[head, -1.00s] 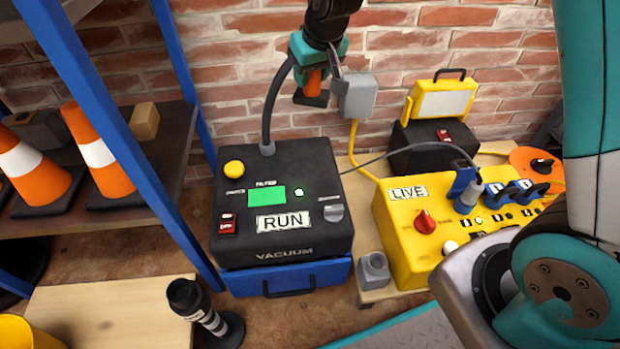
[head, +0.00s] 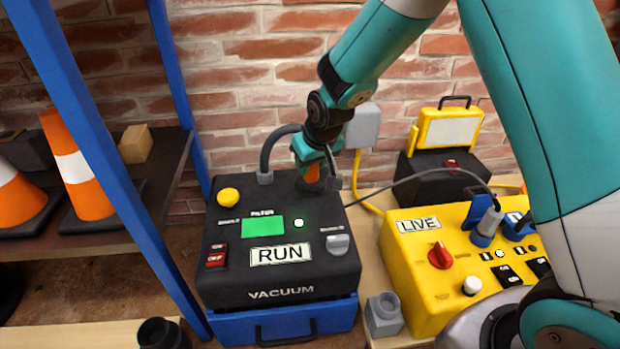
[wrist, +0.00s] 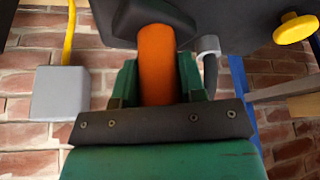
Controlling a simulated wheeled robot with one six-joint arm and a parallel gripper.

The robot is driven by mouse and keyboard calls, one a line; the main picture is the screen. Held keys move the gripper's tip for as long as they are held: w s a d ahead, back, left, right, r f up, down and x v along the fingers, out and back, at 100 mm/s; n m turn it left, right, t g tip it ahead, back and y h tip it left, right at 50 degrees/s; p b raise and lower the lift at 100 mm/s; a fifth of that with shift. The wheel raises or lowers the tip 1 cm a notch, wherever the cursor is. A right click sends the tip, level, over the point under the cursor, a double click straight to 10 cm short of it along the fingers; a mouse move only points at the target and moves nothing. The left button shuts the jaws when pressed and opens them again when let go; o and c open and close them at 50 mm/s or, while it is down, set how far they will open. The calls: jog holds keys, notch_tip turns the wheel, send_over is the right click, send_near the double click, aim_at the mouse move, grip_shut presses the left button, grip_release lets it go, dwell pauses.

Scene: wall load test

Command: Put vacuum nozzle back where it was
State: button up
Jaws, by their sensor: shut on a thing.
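The vacuum nozzle has an orange handle (head: 311,174) and a black head (wrist: 150,16). My gripper (head: 316,168) is shut on the orange handle, which stands between its green fingers in the wrist view (wrist: 157,75). It holds the nozzle at the back right edge of the black vacuum unit (head: 228,275). I cannot tell whether the nozzle touches the unit. A dark hose (head: 267,155) rises from the unit's back left and arches behind my gripper. A grey hose end (wrist: 208,45) shows beside the handle in the wrist view. The nozzle's original resting place is not clear.
The vacuum's top carries a yellow button (head: 228,196), a green screen (head: 263,227) and a RUN label. A grey wall box (head: 362,126) is close behind my gripper. A yellow LIVE box (head: 405,262) stands right. A blue-framed shelf with orange cones (head: 85,185) stands left.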

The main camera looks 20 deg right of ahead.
aim_at(311, 173)
jog(key=shift+f+b, duration=0.5)
jog(key=shift+f, duration=1)
jog(key=shift+f, duration=0.1)
jog(key=o, duration=0.9)
jog(key=shift+r, duration=0.25)
jog(key=a+p+v, duration=0.1)
jog(key=p+v, duration=0.5)
jog(key=v, duration=0.5)
jog(key=s+a+r+n+g+y, duration=0.1)
jog(key=s+r, duration=0.3)
jog(key=s, duration=0.5)
jog(key=s+a+r+n+g+y, duration=0.1)
jog(key=s+a+r+n+g, duration=0.1)
jog(key=s+r, duration=0.3)
jog(key=s+a+r+n+g+y, duration=0.1)
jog(key=s+r, duration=0.3)
jog(key=s, duration=0.9)
jog(key=shift+s+a+r+n+g, duration=0.2)
jog(key=shift+r+n+g, duration=0.1)
jog(key=shift+n, duration=0.2)
